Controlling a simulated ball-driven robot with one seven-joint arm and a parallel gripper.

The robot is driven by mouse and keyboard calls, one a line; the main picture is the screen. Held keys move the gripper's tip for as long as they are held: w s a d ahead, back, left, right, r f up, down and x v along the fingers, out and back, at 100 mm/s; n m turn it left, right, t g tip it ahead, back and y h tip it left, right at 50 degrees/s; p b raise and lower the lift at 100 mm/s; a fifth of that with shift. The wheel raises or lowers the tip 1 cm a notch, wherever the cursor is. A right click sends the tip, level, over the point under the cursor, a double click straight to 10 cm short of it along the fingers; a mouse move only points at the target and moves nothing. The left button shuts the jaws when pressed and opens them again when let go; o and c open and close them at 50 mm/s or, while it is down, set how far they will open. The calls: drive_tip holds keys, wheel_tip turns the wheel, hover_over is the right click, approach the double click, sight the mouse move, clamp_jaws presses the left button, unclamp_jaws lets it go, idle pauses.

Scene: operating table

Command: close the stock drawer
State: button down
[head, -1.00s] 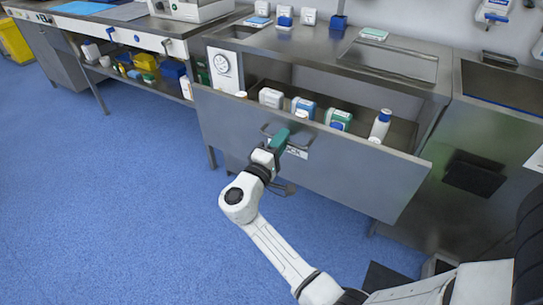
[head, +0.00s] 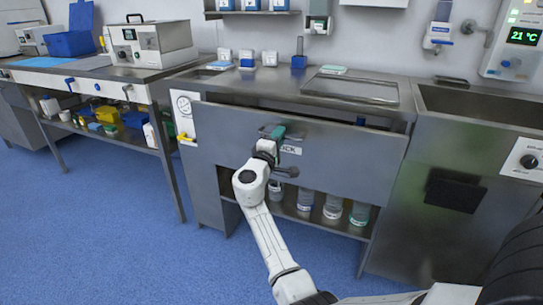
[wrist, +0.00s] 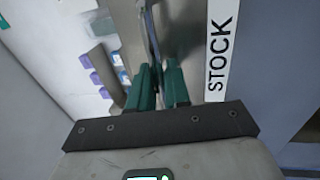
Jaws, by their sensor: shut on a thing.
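The stock drawer (head: 345,155) is a wide grey metal front under the steel counter. A narrow dark gap shows along its top edge, and its contents are almost wholly hidden. Its dark bar handle (head: 268,131) is at the upper middle, beside the white STOCK label (head: 290,150), which also shows in the wrist view (wrist: 219,55). My gripper (head: 277,134) has green fingers and is at the handle. In the wrist view my gripper (wrist: 160,82) is shut on the handle (wrist: 152,38).
Several jars (head: 332,207) stand on the open shelf below the drawer. A sink unit (head: 465,170) adjoins at the right. A bench (head: 110,88) with a white device (head: 152,46) is at the left. Blue floor (head: 130,235) is clear in front.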

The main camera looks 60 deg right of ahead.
drive_tip(key=d+b, duration=0.2)
drive_tip(key=d, duration=0.1)
drive_tip(key=d+b, duration=0.2)
drive_tip(key=d, duration=0.1)
drive_tip(key=d+b, duration=0.1)
drive_tip(key=d, duration=0.2)
drive_tip(key=shift+w+r+b, duration=0.1)
drive_tip(key=shift+r+b, duration=0.15)
drive_tip(key=shift+b, duration=0.15)
drive_tip(key=shift+w+d+r+b, duration=0.1)
drive_tip(key=shift+d+r+b, duration=0.15)
drive_tip(key=shift+d, duration=0.2)
drive_tip(key=c, duration=1.4)
unclamp_jaws()
drive_tip(key=shift+d, duration=0.2)
drive_tip(key=shift+o, duration=0.4)
drive_tip(key=shift+f, duration=0.2)
drive_tip(key=shift+a+f, duration=0.1)
drive_tip(key=shift+f, duration=0.1)
drive_tip(key=a+f+p, duration=0.1)
drive_tip(key=a+p, duration=0.1)
drive_tip(key=a, duration=0.8)
drive_tip(key=shift+s+a+f, duration=0.25)
drive_tip(key=shift+a+f, duration=0.05)
drive_tip(key=shift+f, duration=0.05)
